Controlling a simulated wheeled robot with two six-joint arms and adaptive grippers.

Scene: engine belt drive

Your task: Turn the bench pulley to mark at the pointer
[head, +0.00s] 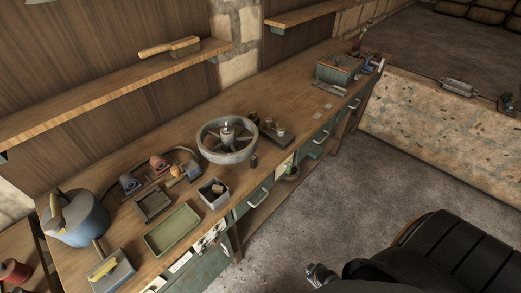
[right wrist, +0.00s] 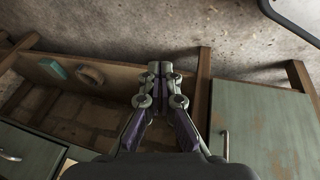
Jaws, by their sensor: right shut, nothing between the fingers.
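The bench pulley (head: 212,152), a grey spoked wheel, lies flat on the middle of the long wooden workbench (head: 110,205) in the head view. A hub post stands at its centre. A small dark upright piece (head: 253,161) stands beside its rim at the front right; I cannot tell whether it is the pointer. No mark on the rim can be made out. In the right wrist view my right gripper (right wrist: 161,72) is shut and empty, with the lower shelf and drawer fronts under the bench behind it, away from the pulley. My left gripper is not in view.
Left of the pulley are small motor-like parts (head: 159,164), a grey box (head: 214,193), a green tray (head: 173,231) and a blue pot (head: 75,220). A block with pegs (head: 278,134) stands close to its right. Green drawers with handles (head: 259,199) run below the bench edge.

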